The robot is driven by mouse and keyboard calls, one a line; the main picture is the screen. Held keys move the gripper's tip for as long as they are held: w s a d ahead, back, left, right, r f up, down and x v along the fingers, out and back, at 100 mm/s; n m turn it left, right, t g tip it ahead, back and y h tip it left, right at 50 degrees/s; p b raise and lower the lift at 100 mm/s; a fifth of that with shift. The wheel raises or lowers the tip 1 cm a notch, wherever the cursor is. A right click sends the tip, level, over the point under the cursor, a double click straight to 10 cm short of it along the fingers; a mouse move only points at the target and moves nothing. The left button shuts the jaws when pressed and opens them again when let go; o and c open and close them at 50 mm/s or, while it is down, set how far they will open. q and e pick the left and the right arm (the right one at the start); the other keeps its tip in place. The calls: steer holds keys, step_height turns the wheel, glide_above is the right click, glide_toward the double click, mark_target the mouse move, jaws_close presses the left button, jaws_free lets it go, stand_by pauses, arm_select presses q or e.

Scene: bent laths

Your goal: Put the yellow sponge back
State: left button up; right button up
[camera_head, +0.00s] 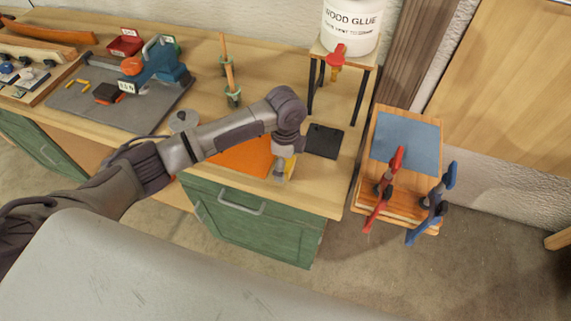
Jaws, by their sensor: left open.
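My left arm reaches in from the left over the workbench, and my left gripper (281,178) points down near the bench's front edge. The gripper is open. A small yellow patch, which looks like the yellow sponge (291,162), shows right beside the gripper at the right edge of an orange mat (241,160). Most of it is hidden by my gripper, and I cannot tell whether they touch. My right gripper is out of view.
A black square pad (324,141) lies to the right, near a stand bearing a wood glue tub (350,27). A blue sander (160,65) stands on a grey mat (136,111) at left. A clamped wooden stack (404,145) is at right. Green drawers (245,222) are below.

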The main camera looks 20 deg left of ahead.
arm_select(q)
step_height(320, 180, up, 11)
steer(key=b, duration=0.1)
stand_by(0.6)
